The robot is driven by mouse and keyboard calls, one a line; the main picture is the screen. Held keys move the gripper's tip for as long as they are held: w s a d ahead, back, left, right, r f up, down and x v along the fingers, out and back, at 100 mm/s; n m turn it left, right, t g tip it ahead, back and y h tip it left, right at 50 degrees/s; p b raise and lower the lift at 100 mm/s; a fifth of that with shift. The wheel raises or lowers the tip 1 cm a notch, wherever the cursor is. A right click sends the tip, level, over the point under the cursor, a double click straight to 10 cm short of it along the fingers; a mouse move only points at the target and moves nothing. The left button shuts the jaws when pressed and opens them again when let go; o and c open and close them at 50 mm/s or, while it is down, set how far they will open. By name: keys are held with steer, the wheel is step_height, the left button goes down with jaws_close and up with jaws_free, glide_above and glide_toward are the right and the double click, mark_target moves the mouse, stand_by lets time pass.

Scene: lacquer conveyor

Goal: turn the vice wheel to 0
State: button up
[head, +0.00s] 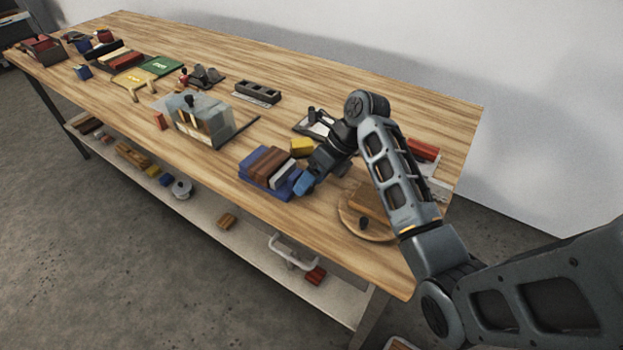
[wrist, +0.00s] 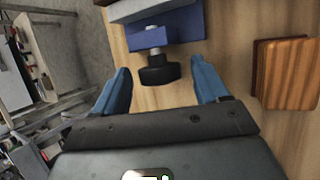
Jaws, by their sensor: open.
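The vice (head: 258,186) is blue, with brown wood and a pale grey block in it, and stands near the front edge of the bench in the head view. Its blue end block (wrist: 186,28) is at the top of the wrist view. The black vice wheel (wrist: 160,72) sits on a short metal screw there. My gripper (wrist: 160,66) is open, with one blue finger on each side of the wheel and a gap on both sides. In the head view my gripper (head: 304,184) is at the vice's right end and hides the wheel. I see no readable marking on the wheel.
A round wooden board (head: 350,222) with a block on it lies right of the vice, under my arm. A wooden block (wrist: 286,72) shows at right in the wrist view. A yellow block (head: 302,146) is behind the vice. A clear-sided box (head: 197,118) stands to the left.

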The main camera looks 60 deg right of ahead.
steer(key=shift+w+a+f, duration=0.1)
steer(key=shift+f, duration=0.1)
steer(key=c, duration=1.1)
